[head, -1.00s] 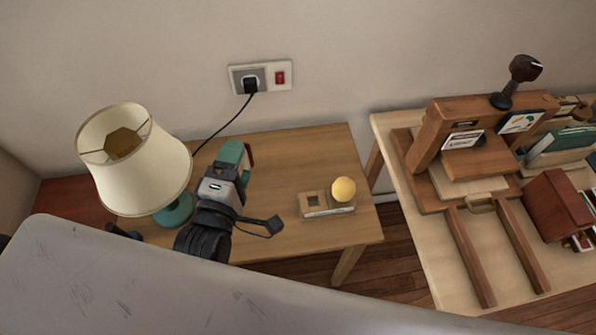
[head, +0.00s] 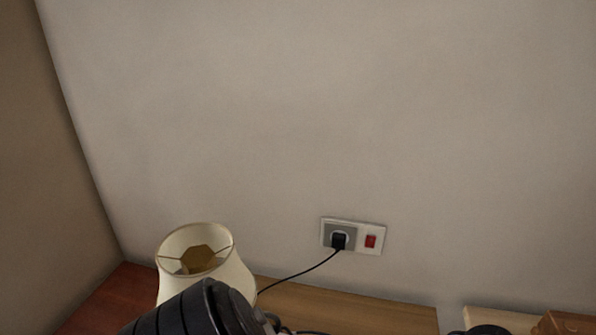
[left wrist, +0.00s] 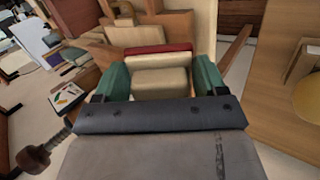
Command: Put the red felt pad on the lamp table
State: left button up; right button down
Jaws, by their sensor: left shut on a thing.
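My left gripper (left wrist: 161,64) shows in the left wrist view with its two green fingers spread around the red felt pad (left wrist: 158,49). The pad appears as a thin red strip between the fingertips, seen almost edge-on. The lamp table (head: 350,307) shows only as a strip of wooden top at the bottom of the head view. A wooden top that looks like the same table (left wrist: 275,85) lies at the right of the left wrist view, beside the gripper. The gripper itself is out of the head view. My right gripper is in neither view.
A cream-shaded lamp (head: 228,277) stands at the lower left of the head view, partly hidden by my dark arm. Its cord runs to a wall socket (head: 352,236).

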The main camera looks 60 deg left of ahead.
pick_arm(q)
jog(key=w+a+f+m+g+y+b, duration=0.2)
jog(key=a+f+g+y+b, duration=0.1)
jog(key=a+f, duration=0.15)
jog(key=g+y+b, duration=0.2)
jog(key=y+b, duration=0.1)
jog(key=b, duration=0.2)
send_over(411, 328)
jog(key=s+d, duration=0.1)
jog(key=s, duration=0.1)
jog(key=shift+m, duration=0.3)
jog(key=f, duration=0.7)
jog(key=shift+d+f, duration=0.2)
jog(key=shift+f, duration=0.05)
notch_tip(411, 328, down, 4)
jog(key=shift+f+b, duration=0.1)
jog(key=shift+b, duration=0.2)
jog(key=o, duration=0.8)
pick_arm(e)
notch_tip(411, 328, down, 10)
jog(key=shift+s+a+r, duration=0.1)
pick_arm(q)
notch_tip(411, 328, up, 12)
jog(key=shift+r+p, duration=0.1)
jog(key=shift+p, duration=0.65)
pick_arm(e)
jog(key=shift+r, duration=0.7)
